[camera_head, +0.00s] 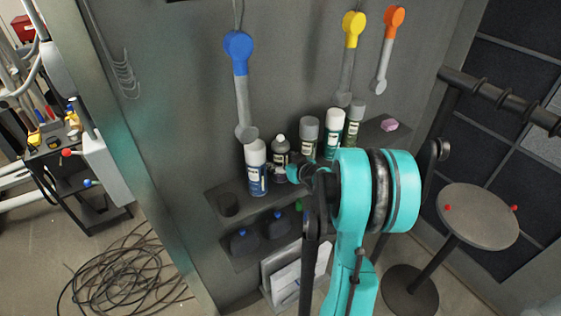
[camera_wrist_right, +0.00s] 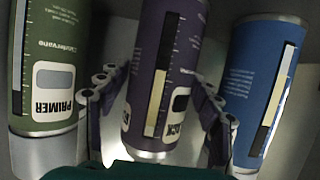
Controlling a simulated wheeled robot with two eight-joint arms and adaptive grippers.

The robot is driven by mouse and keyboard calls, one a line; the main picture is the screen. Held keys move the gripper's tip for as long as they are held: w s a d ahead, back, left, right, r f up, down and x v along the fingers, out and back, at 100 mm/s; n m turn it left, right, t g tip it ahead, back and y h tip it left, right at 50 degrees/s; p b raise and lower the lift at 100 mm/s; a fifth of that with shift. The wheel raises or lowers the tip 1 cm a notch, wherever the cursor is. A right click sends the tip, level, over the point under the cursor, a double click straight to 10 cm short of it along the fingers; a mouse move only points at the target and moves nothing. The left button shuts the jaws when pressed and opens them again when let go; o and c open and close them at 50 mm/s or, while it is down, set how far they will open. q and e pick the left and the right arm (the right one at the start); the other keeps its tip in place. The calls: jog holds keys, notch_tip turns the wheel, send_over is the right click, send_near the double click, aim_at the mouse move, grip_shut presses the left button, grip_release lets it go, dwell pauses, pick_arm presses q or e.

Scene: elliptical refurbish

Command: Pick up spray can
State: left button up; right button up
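Several spray cans stand in a row on a grey wall shelf. A blue can with a white cap (camera_head: 257,170) is at the front left. A dark can with a grey top (camera_head: 280,157) stands beside it. My right gripper (camera_head: 293,172) is at the dark can, partly hidden by my own wrist. In the right wrist view the dark purple can (camera_wrist_right: 162,75) is between the two fingers, which look spread with narrow gaps beside it. A green PRIMER can (camera_wrist_right: 45,75) is left and the blue can (camera_wrist_right: 265,85) right of the fingers. My left gripper is not in view.
Grey-capped (camera_head: 309,136), white-capped teal (camera_head: 333,133) and further cans stand close by to the right, with a pink block (camera_head: 390,125) beyond. Handled tools, one blue-headed (camera_head: 239,48), hang above. A lower shelf holds dark bottles (camera_head: 244,242). A round stool (camera_head: 478,217) stands right.

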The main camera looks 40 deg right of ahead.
aim_at(286, 152)
jog(key=c, duration=1)
jog(key=shift+o, duration=0.2)
jog(key=shift+r, duration=0.4)
jog(key=r, duration=0.2)
jog(key=r+p, duration=0.1)
jog(key=r, duration=0.1)
jog(key=shift+s, duration=0.4)
jog(key=d+r+p+v, duration=0.1)
jog(key=p+v, duration=0.1)
jog(key=v, duration=1)
jog(key=shift+r+p, duration=0.3)
jog(key=shift+p, duration=0.05)
jog(key=shift+w+a, duration=0.1)
jog(key=shift+a, duration=0.05)
jog(key=o, duration=0.8)
jog(key=c, duration=1.1)
